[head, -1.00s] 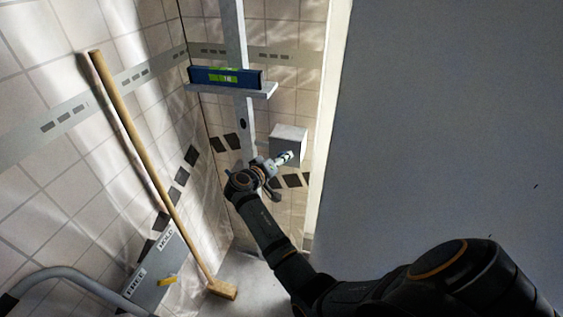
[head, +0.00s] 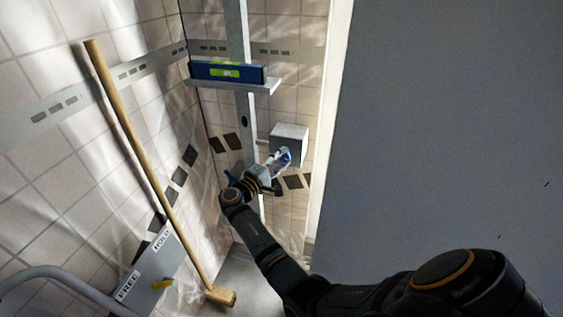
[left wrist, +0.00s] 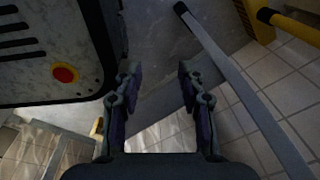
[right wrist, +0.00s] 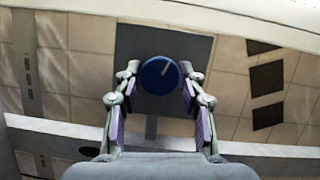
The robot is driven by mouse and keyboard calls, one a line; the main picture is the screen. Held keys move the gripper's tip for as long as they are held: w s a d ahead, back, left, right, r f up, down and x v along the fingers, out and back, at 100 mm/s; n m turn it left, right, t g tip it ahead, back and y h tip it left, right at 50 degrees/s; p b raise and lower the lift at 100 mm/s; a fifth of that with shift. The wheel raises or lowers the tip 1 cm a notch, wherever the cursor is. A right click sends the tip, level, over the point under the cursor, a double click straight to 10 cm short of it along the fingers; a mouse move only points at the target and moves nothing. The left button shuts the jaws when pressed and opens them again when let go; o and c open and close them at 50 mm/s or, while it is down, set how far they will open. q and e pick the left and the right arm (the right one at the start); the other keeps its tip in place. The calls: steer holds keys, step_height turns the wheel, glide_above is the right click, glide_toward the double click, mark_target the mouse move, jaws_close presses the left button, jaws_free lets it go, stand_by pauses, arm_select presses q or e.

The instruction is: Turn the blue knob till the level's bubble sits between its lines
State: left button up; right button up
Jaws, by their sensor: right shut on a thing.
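The blue knob (right wrist: 158,75) with a pale index line sits between the fingertips of my right gripper (right wrist: 160,85) in the right wrist view. That gripper is shut on it. In the head view the right gripper (head: 282,159) is at the grey box (head: 290,146), largely covering the knob. The blue level (head: 205,70) with a green vial rests on a pale shelf (head: 264,89) on the upright post; its bubble is too small to place against the lines. My left gripper (left wrist: 157,78) is open and empty in the left wrist view.
A wooden broom (head: 145,150) leans on the tiled wall at left. A large grey wall (head: 440,130) fills the right. A red button (left wrist: 65,73) shows in the left wrist view.

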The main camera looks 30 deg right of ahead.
steer(key=shift+n+t+h, duration=0.3)
steer(key=shift+n+h, duration=0.1)
steer(key=shift+n, duration=0.8)
steer(key=o, duration=1.1)
steer(key=shift+o, duration=0.2)
